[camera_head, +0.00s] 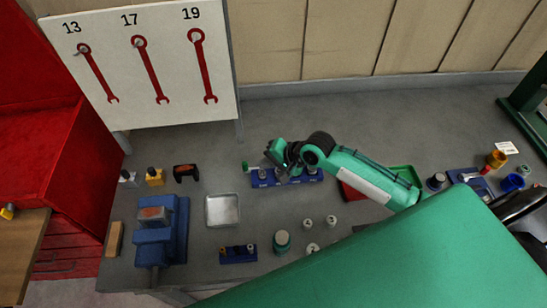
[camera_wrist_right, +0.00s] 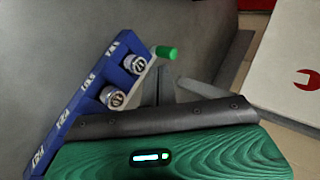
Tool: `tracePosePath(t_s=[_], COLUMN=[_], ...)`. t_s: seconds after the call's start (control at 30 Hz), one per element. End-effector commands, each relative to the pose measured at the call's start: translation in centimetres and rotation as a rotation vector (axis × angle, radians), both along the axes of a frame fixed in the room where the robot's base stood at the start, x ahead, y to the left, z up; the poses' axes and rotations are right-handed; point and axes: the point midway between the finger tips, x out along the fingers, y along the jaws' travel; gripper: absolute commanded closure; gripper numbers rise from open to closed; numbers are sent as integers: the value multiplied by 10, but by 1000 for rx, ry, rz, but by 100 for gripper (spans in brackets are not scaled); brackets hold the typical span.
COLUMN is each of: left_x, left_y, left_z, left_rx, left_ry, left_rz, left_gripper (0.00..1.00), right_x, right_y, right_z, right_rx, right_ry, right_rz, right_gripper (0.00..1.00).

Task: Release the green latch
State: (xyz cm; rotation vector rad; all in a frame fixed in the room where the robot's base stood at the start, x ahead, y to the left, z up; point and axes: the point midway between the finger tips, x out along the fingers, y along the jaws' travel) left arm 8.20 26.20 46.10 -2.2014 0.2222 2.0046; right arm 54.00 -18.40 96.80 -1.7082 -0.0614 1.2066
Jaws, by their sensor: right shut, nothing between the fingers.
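The green latch (camera_head: 246,167) shows as a small green knob at the left end of a blue rack (camera_head: 262,181) on the grey bench. In the right wrist view the green latch (camera_wrist_right: 166,52) is a short green cylinder on a pale bar at the rack's end. The blue rack (camera_wrist_right: 75,115) there has white markings and holds metal sockets (camera_wrist_right: 134,64). My right gripper (camera_head: 272,157) is over the left part of the rack, close to the latch. It is shut and empty. I cannot tell whether it touches the latch. My left gripper is not in view.
A blue vise (camera_head: 160,225) and a metal tray (camera_head: 222,210) are at the left. A small blue holder (camera_head: 238,254) and a green-grey jar (camera_head: 281,242) stand in front. A white board (camera_head: 130,75) with red wrenches stands behind. Bench is clear behind the rack.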

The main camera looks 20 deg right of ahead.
Motion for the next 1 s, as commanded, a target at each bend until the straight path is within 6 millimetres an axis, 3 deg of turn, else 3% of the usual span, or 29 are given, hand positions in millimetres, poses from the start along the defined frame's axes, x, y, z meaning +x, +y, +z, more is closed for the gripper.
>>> tracePosePath(t_s=[0.4, 0.77, 1.0], left_x=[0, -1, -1], left_y=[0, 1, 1], left_z=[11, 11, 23], left_rx=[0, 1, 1], left_ry=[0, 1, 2], left_rz=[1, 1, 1], left_gripper=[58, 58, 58], right_x=[20, 20, 26], right_y=[21, 22, 43], right_z=[-27, -27, -24], right_rx=[-2, -1, 2], right_ry=[0, -1, 0], right_rz=[0, 0, 0], right_gripper=[100, 100, 100])
